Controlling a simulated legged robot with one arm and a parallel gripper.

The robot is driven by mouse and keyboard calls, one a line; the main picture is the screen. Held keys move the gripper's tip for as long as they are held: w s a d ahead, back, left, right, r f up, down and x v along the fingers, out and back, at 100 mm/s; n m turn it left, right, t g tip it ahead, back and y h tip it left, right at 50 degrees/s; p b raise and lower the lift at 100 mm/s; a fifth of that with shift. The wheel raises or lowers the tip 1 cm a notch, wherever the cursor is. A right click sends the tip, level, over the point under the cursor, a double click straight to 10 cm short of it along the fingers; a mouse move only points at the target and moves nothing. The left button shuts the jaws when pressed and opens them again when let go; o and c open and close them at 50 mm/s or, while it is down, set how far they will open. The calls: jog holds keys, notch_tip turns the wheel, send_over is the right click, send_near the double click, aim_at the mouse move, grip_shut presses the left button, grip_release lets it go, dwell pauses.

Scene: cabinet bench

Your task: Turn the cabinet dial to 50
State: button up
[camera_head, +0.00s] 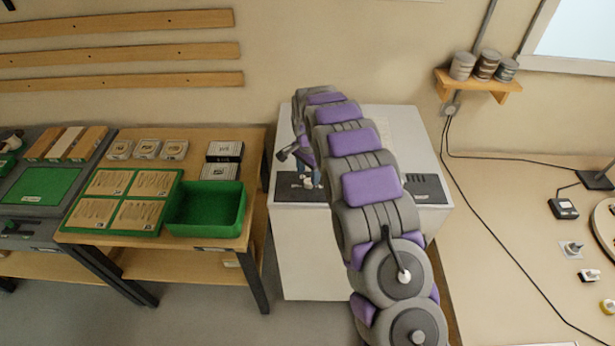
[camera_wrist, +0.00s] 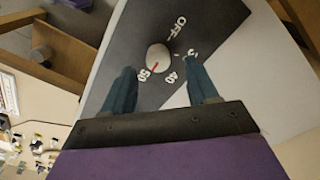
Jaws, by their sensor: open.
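The dial (camera_wrist: 157,56) is a pale round knob on a dark panel (camera_wrist: 215,22) of the white cabinet (camera_head: 312,250). The labels OFF and 40 also show, with another number only partly readable. My gripper (camera_head: 308,184) is over the dark panel on the cabinet's left side. In the wrist view its two dark teal fingers (camera_wrist: 160,68) are spread and empty, with the dial between and just beyond their tips. I see no contact with the dial.
A wooden table (camera_head: 258,150) with a green bin (camera_head: 207,223) and a green tray (camera_head: 121,233) stands left of the cabinet. A second dark panel (camera_head: 428,188) with slots is on the cabinet's right. A wall shelf (camera_head: 480,84) holds 3 tins.

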aim_at(307, 180)
notch_tip(307, 180, up, 14)
jog(key=shift+a+r, duration=0.15)
dwell(0.4)
jog(key=s+d+r+n+g+b, duration=0.1)
jog(key=s+d+r+n+b, duration=0.15)
jog(key=s+d, duration=0.6)
jog(key=s+d+r+n+b, duration=0.2)
jog(key=s+d+r, duration=0.15)
jog(key=s, duration=0.95)
jog(key=s+d+f+n+b, duration=0.1)
jog(key=s+d+f, duration=0.1)
jog(key=s, duration=0.7)
jog(key=s+d+f+n+b, duration=0.1)
jog(key=s+f, duration=0.3)
jog(key=s, duration=0.5)
jog(key=s+d+f+n+b, duration=0.1)
jog(key=s+d+f+n, duration=0.1)
jog(key=s, duration=0.8)
jog(key=shift+d+f+g+b, duration=0.35)
jog(key=shift+d+f+g, duration=0.05)
jog(key=shift+d+f, duration=0.1)
